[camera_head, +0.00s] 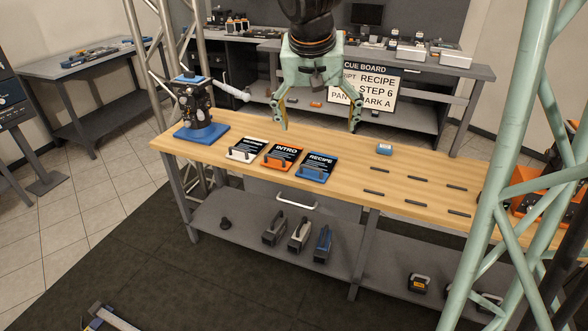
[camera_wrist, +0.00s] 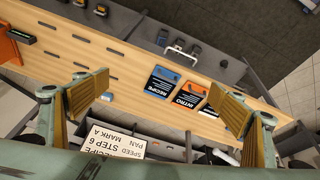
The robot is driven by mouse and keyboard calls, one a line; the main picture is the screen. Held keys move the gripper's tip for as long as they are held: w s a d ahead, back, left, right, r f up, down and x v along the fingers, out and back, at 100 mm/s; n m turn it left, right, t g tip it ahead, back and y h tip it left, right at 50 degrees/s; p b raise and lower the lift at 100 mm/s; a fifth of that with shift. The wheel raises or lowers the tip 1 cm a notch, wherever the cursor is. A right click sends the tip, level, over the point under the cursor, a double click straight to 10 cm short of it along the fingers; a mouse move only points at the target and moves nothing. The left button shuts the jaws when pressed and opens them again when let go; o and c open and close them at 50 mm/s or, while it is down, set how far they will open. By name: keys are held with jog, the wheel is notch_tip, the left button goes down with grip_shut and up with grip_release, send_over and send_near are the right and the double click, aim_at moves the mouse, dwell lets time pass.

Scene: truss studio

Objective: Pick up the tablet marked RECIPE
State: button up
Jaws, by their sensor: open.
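The RECIPE tablet (camera_head: 318,165) is a dark panel with a blue handle edge, lying on the wooden table (camera_head: 430,195) at the right end of a row of three. It also shows in the wrist view (camera_wrist: 162,82). Left of it in the head view lie the INTRO tablet (camera_head: 283,156) with an orange handle and a third tablet (camera_head: 249,149) with a white handle. My gripper (camera_head: 319,118) is open and empty, above and behind the row. In the wrist view its fingers (camera_wrist: 160,108) are wide apart and touch no tablet.
A cue board (camera_head: 366,85) reading RECIPE, STEP 6, MARK A stands behind the table. A device on a blue base (camera_head: 201,134) stands at the left end. A small blue item (camera_head: 384,149) and several dark slots lie to the right. A green truss (camera_head: 500,200) rises at the right front.

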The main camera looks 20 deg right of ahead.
jog(key=w+d+f+m+p, duration=0.1)
jog(key=w+d+f, duration=0.3)
jog(key=w+f, duration=0.6)
jog(key=w+d+f+m, duration=0.2)
jog(key=w+d+f, duration=0.3)
jog(key=w+f, duration=0.5)
jog(key=shift+w+d+f+h+p, duration=0.25)
jog(key=shift+f+h+p, duration=0.05)
jog(key=shift+f+p, duration=0.15)
jog(key=shift+f, duration=0.15)
jog(key=b, duration=0.1)
send_near(316, 166)
jog(key=shift+d+f, duration=0.1)
jog(key=shift+f, duration=0.45)
jog(key=shift+w+d+f, duration=0.2)
jog(key=shift+w+f, duration=0.05)
jog(key=shift+f, duration=0.4)
jog(key=shift+b+x, duration=0.5)
jog(key=shift+x, duration=2.1)
jog(key=shift+c, duration=0.4)
